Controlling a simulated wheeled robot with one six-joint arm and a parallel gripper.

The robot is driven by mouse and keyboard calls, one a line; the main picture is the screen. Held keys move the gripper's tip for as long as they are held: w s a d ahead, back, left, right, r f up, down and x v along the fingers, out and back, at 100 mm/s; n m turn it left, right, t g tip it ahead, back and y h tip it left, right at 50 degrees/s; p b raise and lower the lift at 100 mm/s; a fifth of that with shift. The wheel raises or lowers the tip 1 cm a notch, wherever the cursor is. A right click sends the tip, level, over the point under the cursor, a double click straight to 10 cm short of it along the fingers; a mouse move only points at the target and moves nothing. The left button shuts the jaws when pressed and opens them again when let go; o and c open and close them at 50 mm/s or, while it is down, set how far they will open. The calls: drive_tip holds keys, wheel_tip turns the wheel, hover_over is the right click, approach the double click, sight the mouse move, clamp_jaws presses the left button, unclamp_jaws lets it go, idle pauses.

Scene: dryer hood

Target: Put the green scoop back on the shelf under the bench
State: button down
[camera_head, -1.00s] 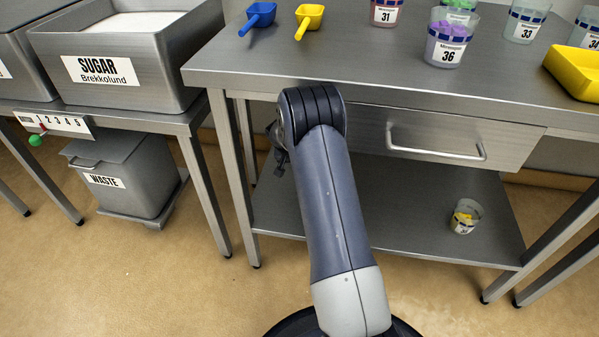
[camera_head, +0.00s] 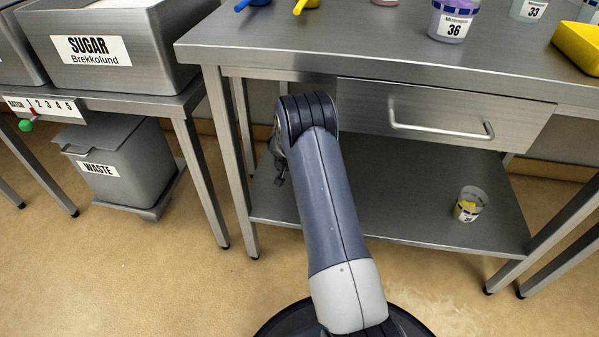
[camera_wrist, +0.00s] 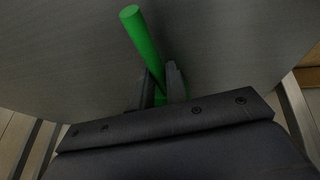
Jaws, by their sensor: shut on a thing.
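My gripper (camera_wrist: 162,90) is shut on the green scoop in the wrist view. The scoop's round green handle (camera_wrist: 143,45) sticks out past the fingers, and a little green shows between them; the rest of the scoop is hidden. A broad grey metal surface fills the view behind it; I cannot tell how far off it is. In the head view my arm reaches to the front of the bench (camera_head: 300,50), and the gripper and scoop are hidden behind it. The shelf under the bench (camera_head: 400,210) is low and mostly bare.
A cup with yellow content (camera_head: 468,205) stands on the shelf's right part. A closed drawer (camera_head: 450,115) hangs under the bench top, its handle jutting out. Bench legs (camera_head: 228,160) flank the shelf. A waste bin (camera_head: 120,165) stands at the left. The shelf's middle is clear.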

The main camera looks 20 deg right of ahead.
drive_tip(key=c, duration=1.4)
unclamp_jaws()
drive_tip(key=shift+r, duration=0.15)
drive_tip(key=p+v, duration=0.4)
drive_tip(key=v, duration=0.8)
